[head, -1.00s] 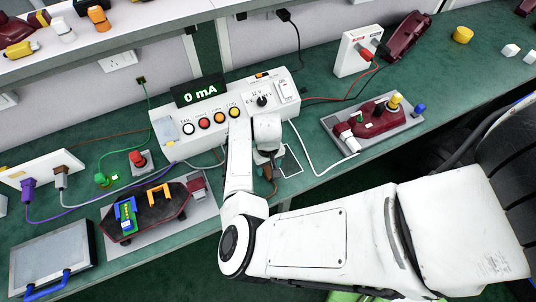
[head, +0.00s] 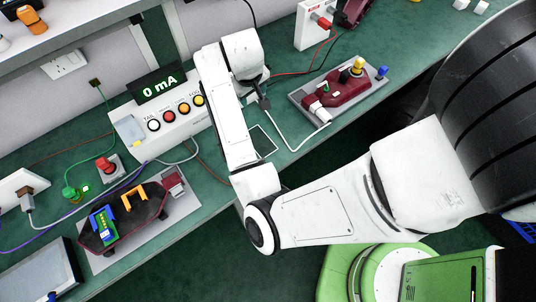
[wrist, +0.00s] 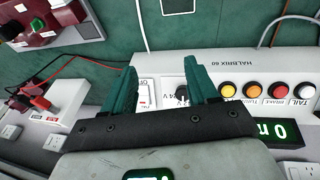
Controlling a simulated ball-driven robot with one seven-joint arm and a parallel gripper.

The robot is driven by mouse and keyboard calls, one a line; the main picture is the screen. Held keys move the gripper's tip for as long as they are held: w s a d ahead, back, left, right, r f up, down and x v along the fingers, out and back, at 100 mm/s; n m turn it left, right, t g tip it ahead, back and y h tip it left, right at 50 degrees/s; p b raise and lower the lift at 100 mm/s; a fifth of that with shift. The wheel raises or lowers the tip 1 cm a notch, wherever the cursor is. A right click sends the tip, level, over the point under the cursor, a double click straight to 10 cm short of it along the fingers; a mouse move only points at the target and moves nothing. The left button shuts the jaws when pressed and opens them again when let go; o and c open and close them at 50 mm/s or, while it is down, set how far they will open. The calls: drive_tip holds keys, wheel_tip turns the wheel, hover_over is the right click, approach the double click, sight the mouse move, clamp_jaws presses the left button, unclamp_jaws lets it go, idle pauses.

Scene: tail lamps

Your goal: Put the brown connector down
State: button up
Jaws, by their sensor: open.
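My gripper (wrist: 163,78) is open and empty in the wrist view, its two green fingers spread over the switch end of the white control box (wrist: 156,92). In the head view my gripper (head: 264,101) hangs near the right end of that box, largely hidden by its own wrist. A brown lead (head: 208,169) runs from below the box toward my forearm and passes behind it, so its end is hidden. A brown block (head: 27,191) with a grey plug sits on the white panel at the far left; I cannot tell whether it is the brown connector.
A white outlined rectangle (head: 263,141) on the green bench looks bare. The display (head: 160,81) reads 0 mA.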

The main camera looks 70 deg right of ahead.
drive_tip(key=s+a+f+n+y, duration=0.1)
drive_tip(key=s+a+f+n, duration=0.2)
drive_tip(key=s+a, duration=0.4)
drive_tip(key=s+a+f+n+y, duration=0.2)
drive_tip(key=s+a, duration=0.4)
drive_tip(key=a, duration=0.8)
drive_tip(key=shift+s+f+n, duration=0.35)
drive_tip(key=shift+f+n, duration=0.05)
drive_tip(key=shift+f, duration=0.2)
drive_tip(key=shift+o, duration=0.3)
drive_tip(key=shift+d, duration=0.1)
